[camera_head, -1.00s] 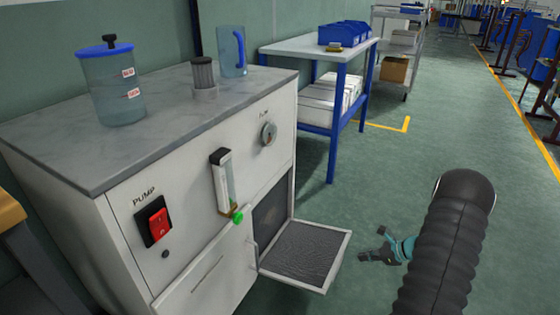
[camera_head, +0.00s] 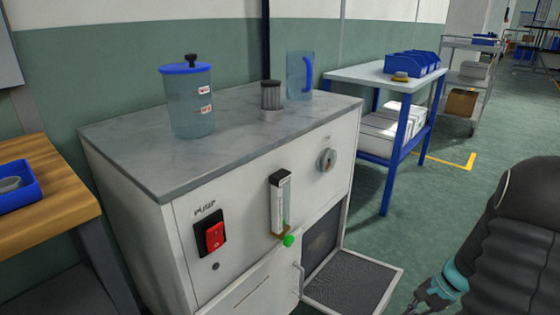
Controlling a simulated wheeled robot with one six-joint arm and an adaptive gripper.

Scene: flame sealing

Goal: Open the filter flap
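The filter flap (camera_head: 352,284) is hinged at its lower edge on the front of the white cabinet (camera_head: 252,215). It lies folded down and outward, showing a dark mesh inside a light frame. Behind it the dark opening (camera_head: 322,240) in the cabinet is exposed. My gripper (camera_head: 428,301) is at the lower right, to the right of the flap and apart from it. It is partly cut off by the bottom edge, and its fingers are too small to judge.
A blue-lidded container (camera_head: 187,102), a grey cylinder (camera_head: 271,96) and a blue-handled jug (camera_head: 299,76) stand on the cabinet top. A red pump switch (camera_head: 213,235) is on its front. A blue-legged table (camera_head: 385,76) stands behind right.

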